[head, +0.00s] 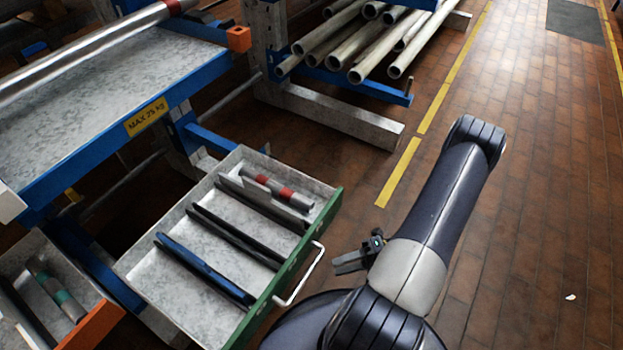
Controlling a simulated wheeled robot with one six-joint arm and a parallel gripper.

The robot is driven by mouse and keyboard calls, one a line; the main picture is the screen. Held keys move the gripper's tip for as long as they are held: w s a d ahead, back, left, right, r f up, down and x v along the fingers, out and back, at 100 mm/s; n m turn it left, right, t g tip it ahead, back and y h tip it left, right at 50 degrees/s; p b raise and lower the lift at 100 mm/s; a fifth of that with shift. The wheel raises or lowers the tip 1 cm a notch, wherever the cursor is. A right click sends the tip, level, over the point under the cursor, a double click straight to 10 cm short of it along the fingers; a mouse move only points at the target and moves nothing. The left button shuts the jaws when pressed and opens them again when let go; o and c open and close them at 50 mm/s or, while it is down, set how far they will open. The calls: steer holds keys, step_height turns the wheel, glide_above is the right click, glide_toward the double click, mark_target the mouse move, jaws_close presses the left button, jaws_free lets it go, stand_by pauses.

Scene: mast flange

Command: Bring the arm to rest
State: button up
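My arm reaches up from the bottom of the head view and folds back on itself, over the floor right of the open drawer. My gripper (345,264) is a small dark shape beside the arm's pale grey link, pointing left. It is just right of the drawer's handle, apart from it in the picture. Part of the gripper is hidden behind the arm. It is too small and dark to tell whether the fingers are open or shut, and I see no object in it.
The green-fronted drawer (262,312) stands open with a pale handle (301,275); a grey cylinder with red bands (278,189) lies inside among dark dividers. An orange-fronted drawer (88,328) is at lower left. Pipes (350,40) lie on a rack behind.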

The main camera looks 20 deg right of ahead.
mark_target(304, 276)
steer(key=b+x, duration=0.1)
steer(key=x, duration=0.9)
steer(key=shift+a+b, duration=0.2)
steer(key=shift+b, duration=0.15)
steer(key=shift+w+a, duration=0.1)
steer(key=shift+w, duration=0.2)
